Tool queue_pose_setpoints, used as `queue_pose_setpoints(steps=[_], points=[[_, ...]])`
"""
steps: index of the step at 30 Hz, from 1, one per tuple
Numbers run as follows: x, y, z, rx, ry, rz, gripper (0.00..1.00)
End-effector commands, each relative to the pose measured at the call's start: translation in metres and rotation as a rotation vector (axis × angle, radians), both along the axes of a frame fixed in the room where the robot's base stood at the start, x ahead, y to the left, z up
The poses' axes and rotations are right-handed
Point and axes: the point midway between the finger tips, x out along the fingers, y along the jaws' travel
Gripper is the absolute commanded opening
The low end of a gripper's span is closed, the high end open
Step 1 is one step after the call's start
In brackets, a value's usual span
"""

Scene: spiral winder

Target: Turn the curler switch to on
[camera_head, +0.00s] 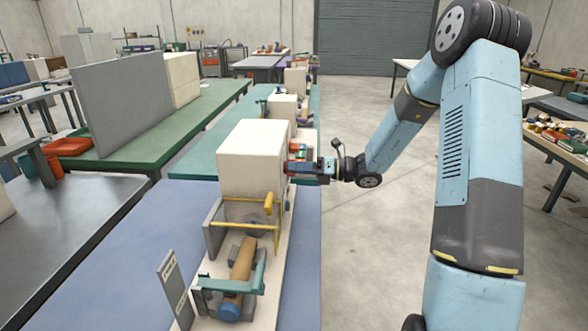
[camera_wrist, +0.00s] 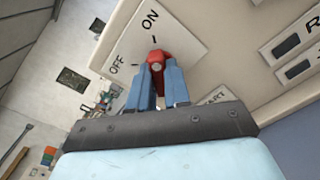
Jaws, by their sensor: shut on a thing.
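The curler switch is a red knob (camera_wrist: 157,61) on a pale label plate (camera_wrist: 182,38) marked ON and OFF in the wrist view. My gripper (camera_wrist: 157,75) has its two blue fingers on either side of the knob, shut on it. The knob's upper end lies close to the ON tick; the fingers hide its lower part. In the head view, my gripper (camera_head: 292,167) is against the right side of the cream machine box (camera_head: 250,160), and the knob itself is too small and hidden to make out.
In front of the box are a yellow frame (camera_head: 240,200) and a wooden roller (camera_head: 242,258) with teal brackets. The blue table (camera_head: 130,255) carries the machine. Further plates with lettering (camera_wrist: 290,45) sit beside the switch. Open floor lies right of the table.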

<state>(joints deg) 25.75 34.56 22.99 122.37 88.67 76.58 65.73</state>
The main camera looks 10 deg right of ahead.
Motion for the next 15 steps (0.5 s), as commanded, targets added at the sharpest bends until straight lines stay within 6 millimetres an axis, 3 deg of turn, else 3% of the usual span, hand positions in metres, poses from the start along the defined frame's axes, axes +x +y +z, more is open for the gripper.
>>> queue_pose_setpoints(steps=[6,7,15], points=[[0.0038,-0.0046,-0.0009,-0.003,0.001,-0.014,0.0],[0.0039,-0.0047,-0.001,-0.003,0.001,-0.014,0.18],[0.0018,-0.0025,-0.0009,-0.002,0.001,-0.007,0.43]])
